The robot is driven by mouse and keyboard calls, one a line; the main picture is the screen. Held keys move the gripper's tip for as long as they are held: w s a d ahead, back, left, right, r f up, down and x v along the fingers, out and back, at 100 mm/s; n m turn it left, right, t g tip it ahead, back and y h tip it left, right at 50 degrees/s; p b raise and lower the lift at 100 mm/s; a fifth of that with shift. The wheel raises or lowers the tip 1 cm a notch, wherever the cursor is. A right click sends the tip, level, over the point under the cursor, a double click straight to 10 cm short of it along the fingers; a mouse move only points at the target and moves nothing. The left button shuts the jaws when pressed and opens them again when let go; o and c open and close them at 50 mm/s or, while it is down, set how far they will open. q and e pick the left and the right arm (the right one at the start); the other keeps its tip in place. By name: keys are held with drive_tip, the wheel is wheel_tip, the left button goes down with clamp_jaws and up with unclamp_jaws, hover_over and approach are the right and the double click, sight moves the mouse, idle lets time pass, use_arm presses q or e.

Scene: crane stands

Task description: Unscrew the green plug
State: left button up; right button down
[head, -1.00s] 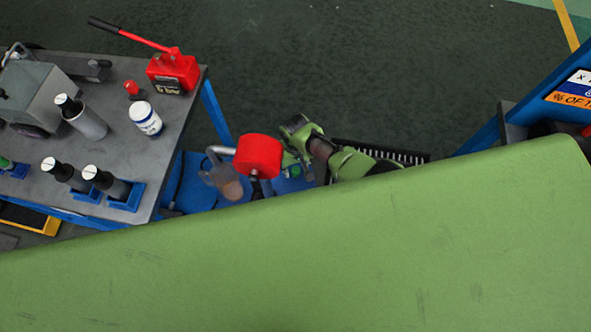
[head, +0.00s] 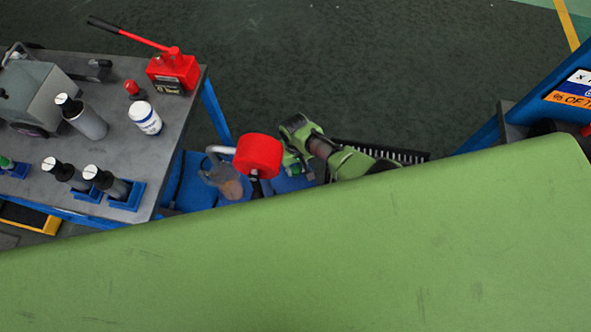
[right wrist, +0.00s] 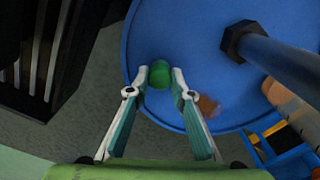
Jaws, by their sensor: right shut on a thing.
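The green plug (right wrist: 160,74) is a small round green piece on the blue drum top (right wrist: 185,30) in the right wrist view. My right gripper (right wrist: 159,76) is shut on it, one finger on each side. In the head view my right gripper (head: 292,166) is over the blue drum, just right of a red cylinder; the plug cannot be made out clearly there. Whether the plug is still seated in the drum cannot be told. My left gripper is not in view.
A dark pipe with a black nut (right wrist: 237,40) rises from the drum close to the right of the gripper. A grey workbench (head: 110,125) with several items stands left.

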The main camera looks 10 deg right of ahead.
drive_tip(key=n, duration=0.3)
drive_tip(key=shift+r+n, duration=0.1)
drive_tip(key=shift+n, duration=1)
drive_tip(key=shift+n, duration=2.6)
drive_tip(key=shift+n, duration=0.6)
drive_tip(key=n, duration=0.4)
drive_tip(key=shift+b, duration=0.35)
